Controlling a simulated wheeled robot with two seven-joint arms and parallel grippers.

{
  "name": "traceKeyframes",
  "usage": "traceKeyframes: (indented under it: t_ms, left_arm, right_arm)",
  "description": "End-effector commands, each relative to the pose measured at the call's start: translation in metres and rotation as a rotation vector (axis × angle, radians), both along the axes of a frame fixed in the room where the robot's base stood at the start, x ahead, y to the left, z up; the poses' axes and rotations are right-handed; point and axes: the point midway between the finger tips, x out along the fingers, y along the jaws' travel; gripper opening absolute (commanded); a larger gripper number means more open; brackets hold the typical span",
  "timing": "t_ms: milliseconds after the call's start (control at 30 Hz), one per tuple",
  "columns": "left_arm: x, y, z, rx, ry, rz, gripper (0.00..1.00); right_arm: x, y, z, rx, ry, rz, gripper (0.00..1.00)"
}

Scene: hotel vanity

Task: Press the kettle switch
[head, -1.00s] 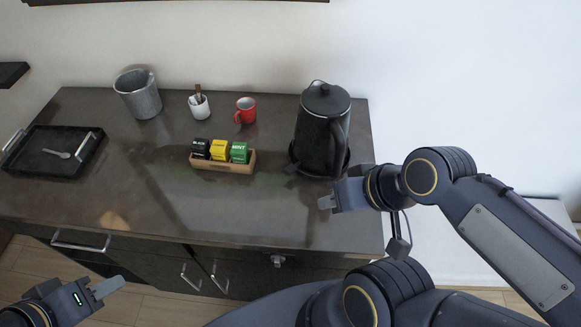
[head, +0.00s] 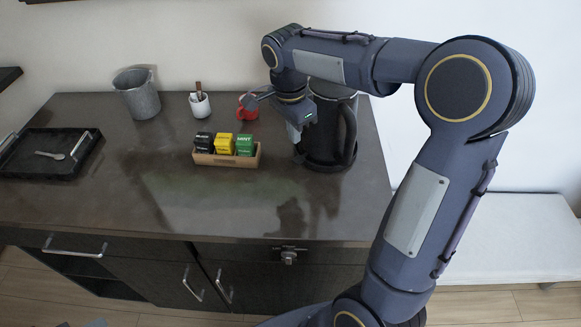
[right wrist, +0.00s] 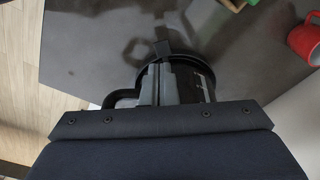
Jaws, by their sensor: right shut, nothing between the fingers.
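The black kettle (head: 336,118) stands upright on its round base at the back right of the counter. My right gripper (head: 293,133) is shut and empty, pointing down at the kettle's left side. In the right wrist view the shut fingers (right wrist: 165,78) overlap the kettle's round base (right wrist: 205,70). A small dark tab (right wrist: 162,48) shows at the base rim just past the fingertips; it may be the switch. I cannot tell whether they touch.
A wooden box of tea packets (head: 226,159) sits left of the kettle. A red mug (head: 247,107), a white cup (head: 200,104) and a grey bucket (head: 137,94) stand behind. A black tray (head: 48,152) with a spoon lies far left. The front counter is clear.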

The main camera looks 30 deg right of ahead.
Motion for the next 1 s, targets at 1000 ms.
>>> traceKeyframes:
  t_ms: [1000]
  left_arm:
    - [0.0,0.0,-0.05,0.0,0.0,0.0,0.36]
  right_arm:
    - [0.004,-0.006,-0.06,-0.01,0.006,-0.031,0.0]
